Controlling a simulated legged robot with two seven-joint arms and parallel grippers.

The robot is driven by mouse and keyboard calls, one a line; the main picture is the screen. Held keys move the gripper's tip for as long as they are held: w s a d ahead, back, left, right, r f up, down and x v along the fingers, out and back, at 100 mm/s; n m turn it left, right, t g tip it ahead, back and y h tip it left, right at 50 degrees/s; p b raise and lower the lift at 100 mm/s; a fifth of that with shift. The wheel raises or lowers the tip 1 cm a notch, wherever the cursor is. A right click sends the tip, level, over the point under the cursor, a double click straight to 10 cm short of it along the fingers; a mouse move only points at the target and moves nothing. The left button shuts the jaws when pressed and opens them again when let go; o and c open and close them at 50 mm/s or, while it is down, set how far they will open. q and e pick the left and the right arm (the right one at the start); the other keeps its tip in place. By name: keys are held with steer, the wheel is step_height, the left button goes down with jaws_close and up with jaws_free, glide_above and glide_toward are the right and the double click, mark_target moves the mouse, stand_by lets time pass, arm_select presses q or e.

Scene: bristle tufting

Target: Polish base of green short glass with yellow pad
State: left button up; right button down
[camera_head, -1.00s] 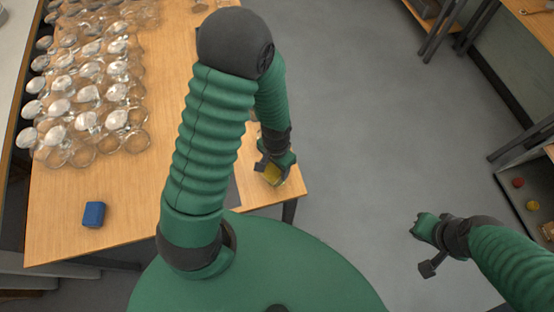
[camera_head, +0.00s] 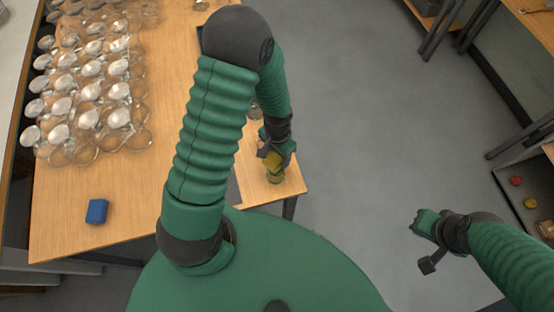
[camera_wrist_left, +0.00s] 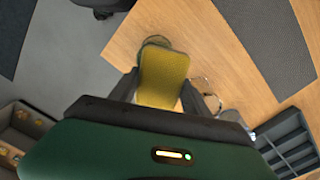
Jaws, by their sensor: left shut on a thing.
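My left gripper (camera_head: 270,155) is shut on the yellow pad (camera_head: 273,160) near the table's front right corner. In the left wrist view the pad (camera_wrist_left: 163,78) stands out between the fingers (camera_wrist_left: 160,100). The green short glass (camera_head: 276,178) is on the table just below the pad in the head view. In the left wrist view, part of its round rim (camera_wrist_left: 155,41) shows beyond the pad's far end; the rest is hidden. I cannot tell whether pad and glass touch. My right gripper (camera_head: 425,228) hangs over the floor at the right; its fingers are unclear.
Many clear glasses (camera_head: 90,95) crowd the left of the wooden table (camera_head: 130,195). A blue block (camera_head: 96,211) lies near the front left. Another clear glass (camera_wrist_left: 210,90) and a dark compartment tray (camera_wrist_left: 290,140) show in the left wrist view. Shelving stands at the right.

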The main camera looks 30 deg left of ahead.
arm_select(q)
steer(key=shift+w+a, duration=0.25)
steer(key=shift+w, duration=0.2)
steer(key=shift+r, duration=0.1)
step_height(320, 180, up, 6)
steer(key=p, duration=0.5)
step_height(320, 180, up, 3)
steer(key=p, duration=0.3)
steer(key=shift+s, duration=0.1)
